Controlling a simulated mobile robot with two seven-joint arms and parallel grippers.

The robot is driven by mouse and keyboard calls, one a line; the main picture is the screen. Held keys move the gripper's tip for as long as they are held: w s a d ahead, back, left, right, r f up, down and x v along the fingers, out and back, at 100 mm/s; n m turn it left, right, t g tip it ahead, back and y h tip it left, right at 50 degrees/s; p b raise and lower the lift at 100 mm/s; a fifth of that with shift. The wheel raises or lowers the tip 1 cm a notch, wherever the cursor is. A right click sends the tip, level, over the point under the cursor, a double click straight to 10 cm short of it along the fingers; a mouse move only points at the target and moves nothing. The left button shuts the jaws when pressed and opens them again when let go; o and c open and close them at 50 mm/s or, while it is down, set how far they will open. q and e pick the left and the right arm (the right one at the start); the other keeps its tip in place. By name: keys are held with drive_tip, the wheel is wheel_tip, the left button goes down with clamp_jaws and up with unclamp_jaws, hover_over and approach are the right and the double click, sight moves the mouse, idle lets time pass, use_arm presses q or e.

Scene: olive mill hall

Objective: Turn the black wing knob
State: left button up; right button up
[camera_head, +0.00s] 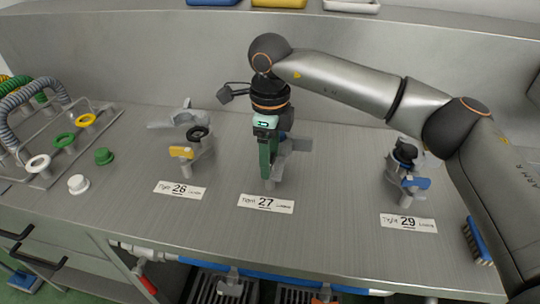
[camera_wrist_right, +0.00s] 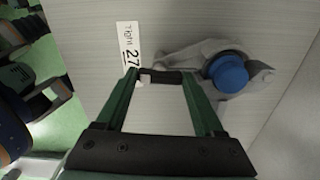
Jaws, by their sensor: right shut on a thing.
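My right gripper (camera_head: 268,176) reaches down from above at the station marked 27. In the right wrist view its two green fingers (camera_wrist_right: 161,79) stand on either side of a dark bar, the black wing knob (camera_wrist_right: 160,77), and are shut on it. The knob is hidden behind the gripper in the head view. The grey fitting (camera_head: 298,145) at station 27 shows beside the fingers. In the right wrist view a round blue knob (camera_wrist_right: 228,72) sits on the fitting, right of the fingers. My left gripper is in neither view.
Station 26, left, has a black ring-shaped knob (camera_head: 197,132) and a yellow lever (camera_head: 181,152). Station 29, right, has a black knob (camera_head: 404,152) and a blue lever (camera_head: 416,183). A brush (camera_head: 477,241) lies near the right edge. Hoses (camera_head: 40,95) and coloured caps stand left.

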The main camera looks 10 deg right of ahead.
drive_tip(key=m, duration=0.4)
drive_tip(key=shift+m, duration=0.4)
drive_tip(key=m, duration=0.3)
drive_tip(key=shift+m, duration=0.3)
drive_tip(key=m, duration=0.4)
drive_tip(key=shift+b, duration=0.4)
drive_tip(key=shift+m, duration=2.2)
drive_tip(key=o, duration=1.4)
wheel_tip(320, 180, up, 13)
drive_tip(key=shift+f+p, duration=0.2)
drive_tip(key=shift+p, duration=0.1)
